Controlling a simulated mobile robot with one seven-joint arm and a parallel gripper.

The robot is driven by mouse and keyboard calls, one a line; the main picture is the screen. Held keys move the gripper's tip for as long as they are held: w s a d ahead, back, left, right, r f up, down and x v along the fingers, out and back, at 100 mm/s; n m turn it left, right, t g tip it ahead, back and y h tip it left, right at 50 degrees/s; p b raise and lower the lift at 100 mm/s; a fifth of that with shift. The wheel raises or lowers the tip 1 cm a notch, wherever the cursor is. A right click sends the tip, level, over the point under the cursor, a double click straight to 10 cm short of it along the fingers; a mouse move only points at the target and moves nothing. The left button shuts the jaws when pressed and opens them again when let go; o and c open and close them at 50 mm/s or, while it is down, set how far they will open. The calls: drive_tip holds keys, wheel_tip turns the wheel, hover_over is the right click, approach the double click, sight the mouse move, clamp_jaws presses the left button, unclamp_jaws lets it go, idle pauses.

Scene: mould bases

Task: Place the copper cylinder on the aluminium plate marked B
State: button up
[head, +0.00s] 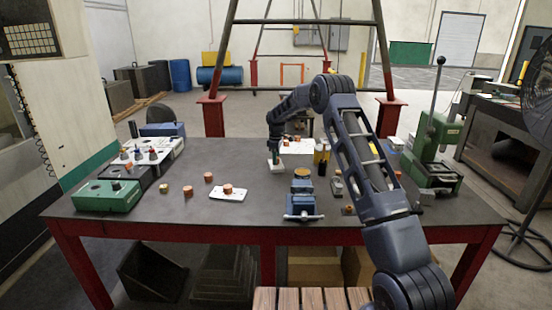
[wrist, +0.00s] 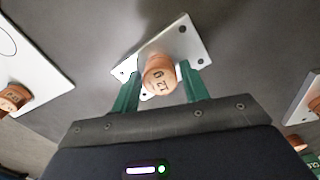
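In the wrist view, a copper cylinder (wrist: 160,74) with dark markings on its end face stands on a pale plate (wrist: 186,38) with corner holes. My gripper (wrist: 160,68) has its two green fingers on either side of that cylinder, with narrow gaps showing; it looks open. In the head view, my gripper (head: 274,157) is low over a small pale plate (head: 274,171) at the table's middle. Another copper cylinder (head: 227,189) stands on a pale plate (head: 240,194) nearer the front. No letter B can be read on any plate.
A blue vise (head: 303,205) stands right of the front plate. A green control box (head: 107,196) is at left, and a green press (head: 432,155) is at right. Loose small cylinders (head: 164,188) lie on the dark table (head: 200,220). Another pale plate (wrist: 30,62) with a cylinder shows in the wrist view.

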drive_tip(key=shift+o, duration=0.9)
wheel_tip(320, 180, up, 12)
drive_tip(key=s+d+r+m+t, duration=0.1)
drive_tip(key=s+d+r+m, duration=0.1)
drive_tip(key=s+d+r, duration=0.45)
drive_tip(key=s+d+r+m, duration=0.2)
drive_tip(key=s+d+r, duration=0.3)
drive_tip(key=r, duration=0.3)
drive_tip(key=s+d+r+m, duration=0.1)
drive_tip(key=s+d+r, duration=0.15)
drive_tip(key=s, duration=0.25)
drive_tip(key=s+d+r+m+t, duration=0.1)
drive_tip(key=s+d+r, duration=0.15)
drive_tip(key=s, duration=0.25)
drive_tip(key=s+d+r+m, duration=0.2)
drive_tip(key=s+d, duration=0.2)
drive_tip(key=s, duration=0.1)
drive_tip(key=s+d+f+m+t, duration=0.1)
drive_tip(key=s+d+f+m, duration=0.1)
drive_tip(key=s, duration=0.9)
drive_tip(key=s+d+f+m, duration=0.2)
drive_tip(key=s+d, duration=0.3)
drive_tip(key=s, duration=0.5)
drive_tip(key=s+d+f+m+t, duration=0.1)
drive_tip(key=s+d+f+m, duration=0.2)
drive_tip(key=s, duration=0.8)
drive_tip(key=shift+s+d+m+t, duration=0.25)
drive_tip(key=shift+s+m+t, duration=0.05)
drive_tip(key=shift+m, duration=0.1)
